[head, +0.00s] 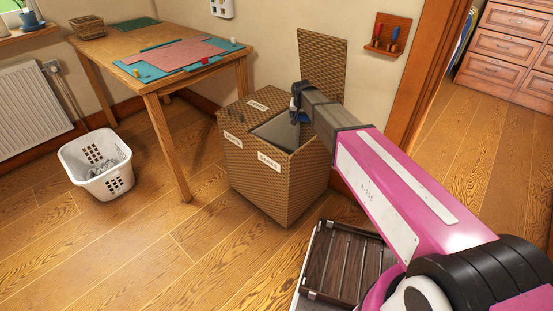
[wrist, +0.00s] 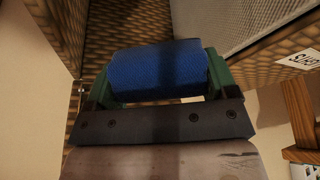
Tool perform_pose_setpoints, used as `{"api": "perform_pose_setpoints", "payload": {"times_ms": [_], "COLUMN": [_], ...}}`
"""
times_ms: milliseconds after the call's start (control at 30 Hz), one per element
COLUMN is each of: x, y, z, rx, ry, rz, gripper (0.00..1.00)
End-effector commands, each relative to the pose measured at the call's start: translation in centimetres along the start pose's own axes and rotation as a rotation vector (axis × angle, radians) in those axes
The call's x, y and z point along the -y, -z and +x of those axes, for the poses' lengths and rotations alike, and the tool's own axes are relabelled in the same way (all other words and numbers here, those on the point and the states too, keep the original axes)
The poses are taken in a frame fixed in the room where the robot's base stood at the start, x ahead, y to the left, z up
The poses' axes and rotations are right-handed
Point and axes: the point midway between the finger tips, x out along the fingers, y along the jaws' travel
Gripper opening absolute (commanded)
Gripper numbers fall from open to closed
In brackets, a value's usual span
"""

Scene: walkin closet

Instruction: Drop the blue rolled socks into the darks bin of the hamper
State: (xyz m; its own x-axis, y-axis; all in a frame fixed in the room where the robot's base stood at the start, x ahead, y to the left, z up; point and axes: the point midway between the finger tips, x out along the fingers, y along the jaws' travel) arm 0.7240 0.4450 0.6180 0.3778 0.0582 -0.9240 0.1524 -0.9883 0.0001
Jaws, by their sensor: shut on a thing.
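My gripper (head: 299,108) is over the hamper, and in the wrist view it is shut on the blue rolled socks (wrist: 158,70), held between green fingers. In the head view the socks (head: 303,117) show only as a small blue patch beside the gripper. The wicker hamper (head: 285,192) stands by the wall with white labels on it. Its right bin (head: 275,134) is open with a grey lining, and the raised lid (head: 321,62) is behind it. The left part looks covered. The label lettering is too small to read surely.
A wooden table (head: 155,85) with pink and teal mats stands left of the hamper. A white laundry basket (head: 112,182) holding grey cloth is on the floor at left. A dark slatted tray (head: 339,262) lies below my arm. The floor at front left is clear.

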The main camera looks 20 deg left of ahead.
Motion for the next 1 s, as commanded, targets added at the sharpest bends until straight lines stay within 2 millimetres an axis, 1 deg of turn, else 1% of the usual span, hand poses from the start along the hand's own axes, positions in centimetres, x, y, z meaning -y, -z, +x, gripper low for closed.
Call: {"api": "perform_pose_setpoints", "payload": {"times_ms": [33,333,500,700,733,767,800,1000], "x": [0.0,0.0,0.0,-0.1,-0.1,-0.1,-0.1,-0.1], "y": [-0.2,-1.4,-1.6,-1.6,-1.6,-1.6,-1.6,-1.6], "z": [0.6,3.5,4.0,4.0,4.0,4.0,4.0,4.0], "rx": [0.001,0.001,-0.001,-0.001,-0.001,-0.001,-0.001,-0.001], "ry": [-0.001,-0.001,0.0,0.0,0.0,0.0,0.0,0.0], "rz": [0.0,-0.001,0.0,0.0,0.0,0.0,0.0,0.0], "gripper": [0.57,0.57,0.57,0.57,0.86,0.95,1.0,1.0]}}
